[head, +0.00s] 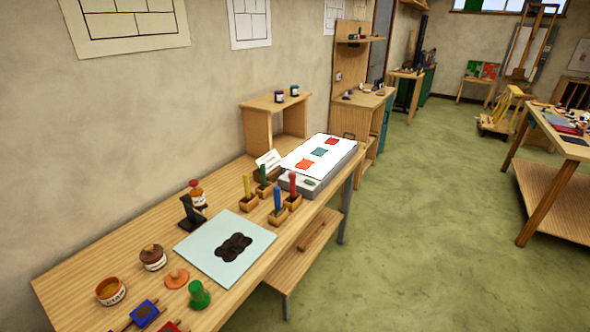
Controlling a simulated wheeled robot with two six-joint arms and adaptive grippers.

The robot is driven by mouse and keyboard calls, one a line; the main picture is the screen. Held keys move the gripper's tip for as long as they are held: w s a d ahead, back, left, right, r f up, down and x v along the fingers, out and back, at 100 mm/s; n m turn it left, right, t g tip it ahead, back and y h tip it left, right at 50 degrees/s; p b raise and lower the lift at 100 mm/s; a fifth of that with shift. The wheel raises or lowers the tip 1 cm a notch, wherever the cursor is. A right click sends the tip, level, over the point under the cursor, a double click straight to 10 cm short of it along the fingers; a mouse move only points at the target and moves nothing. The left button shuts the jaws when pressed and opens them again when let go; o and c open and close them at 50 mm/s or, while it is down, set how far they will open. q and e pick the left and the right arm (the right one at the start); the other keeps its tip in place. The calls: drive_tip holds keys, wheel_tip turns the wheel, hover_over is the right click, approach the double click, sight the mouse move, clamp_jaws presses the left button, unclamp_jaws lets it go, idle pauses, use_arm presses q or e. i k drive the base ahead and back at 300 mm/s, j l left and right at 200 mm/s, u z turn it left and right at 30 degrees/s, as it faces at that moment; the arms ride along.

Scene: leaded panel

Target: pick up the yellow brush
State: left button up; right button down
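The yellow brush (247,185) stands upright in a small wooden holder (249,202) on the long wooden bench. Only its yellow upper part shows; its lower end is hidden in the holder. It is the leftmost of several similar coloured brushes. A green brush (263,175) stands just behind it to the right, a blue brush (278,199) to its front right, and a red brush (293,184) further right, each in its own holder. Neither of my grippers is in view.
A pale blue sheet (205,243) with dark blobs lies in front of the holders. A black stand (192,212) and a bottle (197,193) are to the left. A light box (330,149) with coloured squares sits behind. Jars (111,291) and tools crowd the near bench.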

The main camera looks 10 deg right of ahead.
sight(246, 186)
drive_tip(key=u, duration=1.05)
drive_tip(key=i+l+u, duration=0.1)
drive_tip(key=l+u, duration=0.85)
drive_tip(key=l, duration=0.15)
drive_tip(key=k+l+u, duration=0.1)
drive_tip(key=l+u, duration=0.4)
drive_tip(key=k+l+u, duration=0.2)
drive_tip(key=l+u, duration=0.3)
